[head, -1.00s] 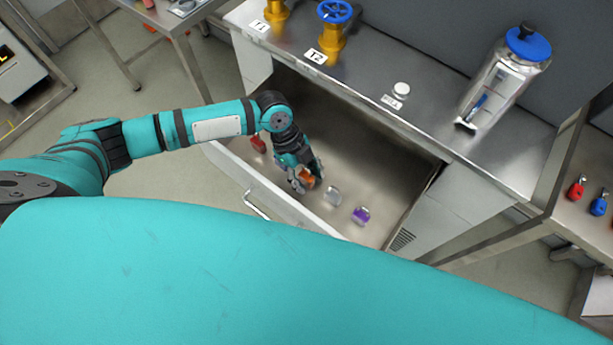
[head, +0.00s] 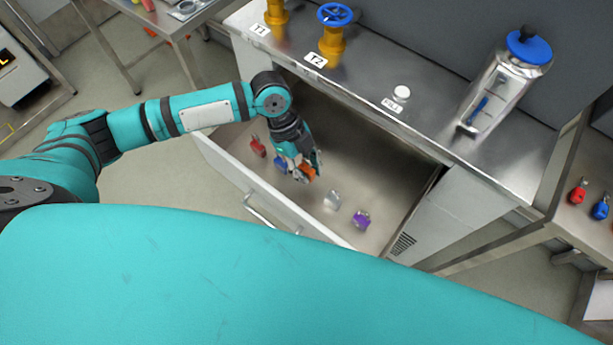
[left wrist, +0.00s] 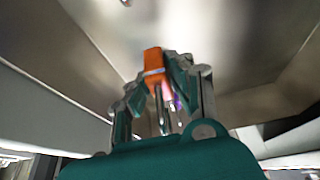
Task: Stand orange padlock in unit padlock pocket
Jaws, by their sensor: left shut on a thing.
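The orange padlock (head: 308,172) is between the fingertips of my left gripper (head: 302,168), inside the open drawer area. In the left wrist view the padlock's orange body (left wrist: 153,62) stands out past the fingers (left wrist: 165,85), which are shut on it. Its shackle side points back toward the gripper and is partly hidden by the fingers. I cannot tell any padlock pocket in these views. My right gripper is not in view.
The open drawer (head: 215,155) also holds a red padlock (head: 258,146), a blue one (head: 281,162), a silver one (head: 332,200) and a purple one (head: 361,219). A side table (head: 575,225) holds more padlocks.

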